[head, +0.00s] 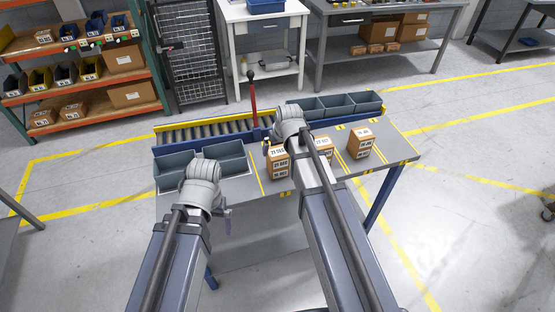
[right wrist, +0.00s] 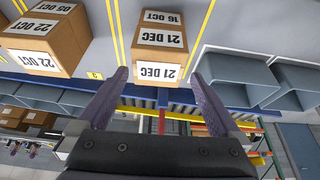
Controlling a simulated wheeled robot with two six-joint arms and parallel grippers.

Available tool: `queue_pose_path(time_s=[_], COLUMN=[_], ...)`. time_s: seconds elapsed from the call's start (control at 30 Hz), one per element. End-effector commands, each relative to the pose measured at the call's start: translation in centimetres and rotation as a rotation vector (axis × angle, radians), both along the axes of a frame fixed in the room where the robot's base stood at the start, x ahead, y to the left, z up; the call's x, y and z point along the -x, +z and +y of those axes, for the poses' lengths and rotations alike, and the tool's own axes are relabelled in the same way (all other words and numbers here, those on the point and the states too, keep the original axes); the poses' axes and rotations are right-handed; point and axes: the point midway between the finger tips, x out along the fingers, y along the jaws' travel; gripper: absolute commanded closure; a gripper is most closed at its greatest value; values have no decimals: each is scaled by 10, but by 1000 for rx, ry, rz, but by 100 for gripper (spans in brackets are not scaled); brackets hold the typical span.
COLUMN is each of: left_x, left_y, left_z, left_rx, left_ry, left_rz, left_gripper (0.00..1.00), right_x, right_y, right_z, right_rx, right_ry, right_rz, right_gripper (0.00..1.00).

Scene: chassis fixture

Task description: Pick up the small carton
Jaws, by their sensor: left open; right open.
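Several brown cartons with white date labels stand on the grey table. In the head view they are a left carton (head: 279,165), a middle carton (head: 323,143) partly behind my right arm, and a right carton (head: 361,145). They look alike in size. My right gripper (head: 267,146) is just beyond the left carton. In the right wrist view its open fingers (right wrist: 160,88) are apart and empty, with the "21 DEC" carton (right wrist: 160,42) ahead between them and the "22 OCT" carton (right wrist: 45,35) to the left. My left gripper (head: 228,200) is at the table's front left, mostly hidden by its wrist.
Blue-grey bins stand at the table's left (head: 175,163) and back right (head: 310,108). A roller conveyor (head: 200,134) runs along the back, with a red upright lever (head: 252,100) beside it. Bare table (head: 400,145) lies right of the cartons.

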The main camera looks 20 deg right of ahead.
Motion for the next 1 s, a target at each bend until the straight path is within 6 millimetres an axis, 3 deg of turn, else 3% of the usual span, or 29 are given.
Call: queue_pose_path(time_s=[0.43, 0.77, 1.0], left_x=[0, 0, 0], left_y=[-46, -48, -48], left_z=[0, 0, 0], left_rx=[0, 0, 0], left_ry=[2, 2, 2], left_rz=[0, 0, 0], left_gripper=[0, 0, 0], right_x=[-14, -16, -16], right_y=[-47, -48, -48], right_z=[-2, -2, -2], right_rx=[0, 0, 0], right_ry=[0, 0, 0], right_rz=[0, 0, 0], right_gripper=[0, 0, 27])
